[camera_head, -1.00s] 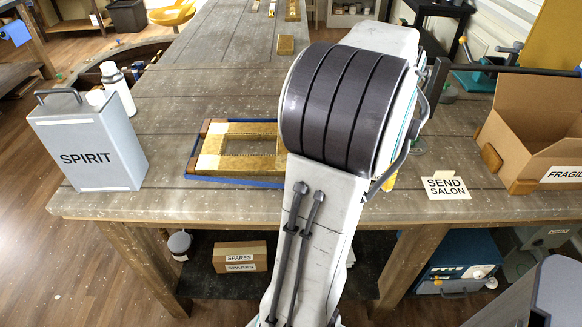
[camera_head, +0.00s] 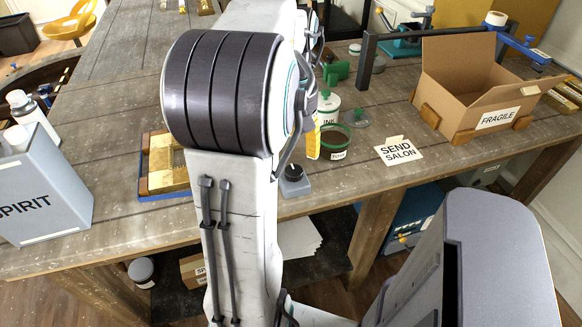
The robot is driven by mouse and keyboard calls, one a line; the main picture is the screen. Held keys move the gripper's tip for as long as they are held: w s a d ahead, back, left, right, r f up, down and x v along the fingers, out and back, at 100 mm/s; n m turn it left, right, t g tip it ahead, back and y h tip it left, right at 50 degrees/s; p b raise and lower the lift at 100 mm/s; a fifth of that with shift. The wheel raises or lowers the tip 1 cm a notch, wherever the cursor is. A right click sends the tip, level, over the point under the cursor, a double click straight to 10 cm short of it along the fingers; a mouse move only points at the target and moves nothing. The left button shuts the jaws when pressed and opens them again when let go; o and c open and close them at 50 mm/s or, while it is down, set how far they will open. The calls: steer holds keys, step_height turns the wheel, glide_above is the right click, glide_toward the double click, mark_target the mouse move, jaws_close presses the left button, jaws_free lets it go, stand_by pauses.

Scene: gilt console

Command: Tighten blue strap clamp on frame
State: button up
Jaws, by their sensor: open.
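The gilt frame (camera_head: 158,160) lies flat on the workbench, left of centre, and my arm covers its right part. A blue band (camera_head: 170,196), which looks like the strap clamp, runs along the frame's near and left edges. Its buckle or tightening part is not visible, and I cannot tell how tight it is. My arm's large dark-banded joint stands between the camera and the frame's right side. My gripper is not seen; it is outside the picture or hidden behind the arm.
A grey SPIRIT can (camera_head: 45,195) stands left of the frame. Right of my arm are an INK pot (camera_head: 327,108), a green-rimmed tub (camera_head: 334,143) and a SEND SALON card (camera_head: 398,150). An open FRAGILE carton (camera_head: 463,95) stands farther right. Bare bench lies around the card.

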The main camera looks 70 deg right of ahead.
mark_target(294, 169)
steer(key=shift+f+n, duration=0.25)
steer(key=shift+n, duration=0.05)
steer(key=shift+f, duration=0.4)
steer(key=shift+f+b, duration=0.5)
steer(key=shift+f, duration=2.55)
steer(key=shift+s, duration=0.1)
steer(key=c, duration=1.2)
